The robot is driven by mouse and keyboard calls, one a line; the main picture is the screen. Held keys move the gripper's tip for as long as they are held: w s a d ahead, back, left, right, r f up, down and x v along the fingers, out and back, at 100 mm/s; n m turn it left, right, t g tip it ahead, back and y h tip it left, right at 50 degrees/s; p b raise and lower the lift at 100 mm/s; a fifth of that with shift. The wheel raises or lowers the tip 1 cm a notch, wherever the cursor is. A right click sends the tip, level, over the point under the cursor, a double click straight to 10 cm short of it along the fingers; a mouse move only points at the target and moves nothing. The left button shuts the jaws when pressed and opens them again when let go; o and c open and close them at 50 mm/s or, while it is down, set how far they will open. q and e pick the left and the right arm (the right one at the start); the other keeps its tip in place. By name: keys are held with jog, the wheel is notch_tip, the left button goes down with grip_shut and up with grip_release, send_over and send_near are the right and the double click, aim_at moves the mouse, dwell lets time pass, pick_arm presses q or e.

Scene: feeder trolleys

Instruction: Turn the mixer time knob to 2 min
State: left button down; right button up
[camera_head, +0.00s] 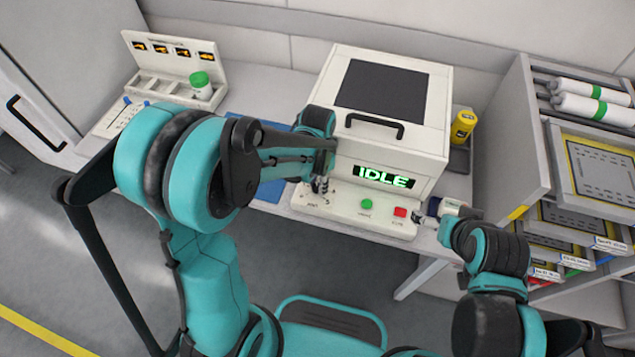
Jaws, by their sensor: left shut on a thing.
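The white mixer (428,145) stands on the bench with its lid down, a dark window on top and a black handle (375,125) in front. Its display (386,177) reads IDLE in green. The front control panel (340,210) has a green button (367,204) and a red button (400,212). My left gripper (320,186) points down at the panel's left end and is shut on the time knob, which the fingers and arm mostly hide. The knob's setting cannot be read. My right gripper (430,217) is beside the panel's right end; its jaws are unclear.
A blue mat (268,193) lies left of the mixer. A tray rack with a green-capped jar (201,86) stands at the back left. A yellow bottle (463,125) stands right of the mixer. A shelf unit (512,140) with drawers and rolls bounds the right side.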

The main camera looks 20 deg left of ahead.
aim_at(317, 187)
pick_arm(q)
jog(key=shift+m, duration=0.6)
jog(key=c, duration=1.2)
grip_release()
jog(key=shift+r, duration=0.15)
notch_tip(317, 187, up, 12)
jog(key=shift+f, duration=0.1)
